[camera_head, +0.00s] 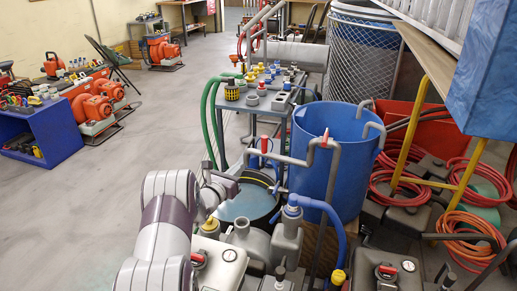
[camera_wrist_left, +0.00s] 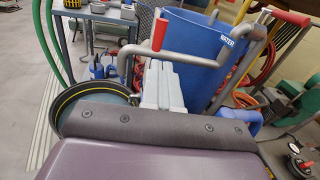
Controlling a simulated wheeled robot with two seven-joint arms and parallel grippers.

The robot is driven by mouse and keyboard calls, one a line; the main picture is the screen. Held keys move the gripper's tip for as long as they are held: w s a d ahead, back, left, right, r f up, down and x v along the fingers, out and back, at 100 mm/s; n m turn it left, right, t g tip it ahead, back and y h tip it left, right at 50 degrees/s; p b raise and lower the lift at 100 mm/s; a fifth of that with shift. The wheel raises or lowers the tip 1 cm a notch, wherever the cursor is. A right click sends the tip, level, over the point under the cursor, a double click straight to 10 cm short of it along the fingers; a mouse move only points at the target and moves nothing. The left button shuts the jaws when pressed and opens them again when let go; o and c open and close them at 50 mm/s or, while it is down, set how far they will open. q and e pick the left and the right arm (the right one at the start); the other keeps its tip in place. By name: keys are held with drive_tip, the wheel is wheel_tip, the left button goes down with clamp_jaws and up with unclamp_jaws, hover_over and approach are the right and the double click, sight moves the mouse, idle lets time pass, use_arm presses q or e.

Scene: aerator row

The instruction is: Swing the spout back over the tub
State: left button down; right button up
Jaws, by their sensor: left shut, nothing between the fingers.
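The tub (camera_head: 277,207) is a round black basin holding blue-grey water; it also shows at left in the left wrist view (camera_wrist_left: 68,126). The spout (camera_head: 280,157) is a bent grey pipe with a red handle, in front of the blue barrel; in the left wrist view it (camera_wrist_left: 190,56) crosses above my fingers. Its down-turned end appears near the tub's far rim; I cannot tell whether it is over the water. My left gripper (camera_head: 236,186) is shut and empty above the tub; its pale fingers (camera_wrist_left: 160,80) appear just below the spout pipe. My right gripper is not in view.
A blue barrel (camera_head: 313,118) marked WATER stands behind the spout. Grey pump bodies (camera_head: 250,241) and a blue bent pipe (camera_head: 331,214) crowd the front. Green hoses (camera_head: 213,125) and a laden table (camera_head: 235,107) stand behind the tub. Open floor (camera_head: 150,130) lies at left.

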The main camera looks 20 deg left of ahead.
sight(263, 144)
use_arm(q)
drive_tip(key=w, duration=1.4)
drive_tip(key=shift+d, duration=0.4)
drive_tip(key=shift+b, duration=0.3)
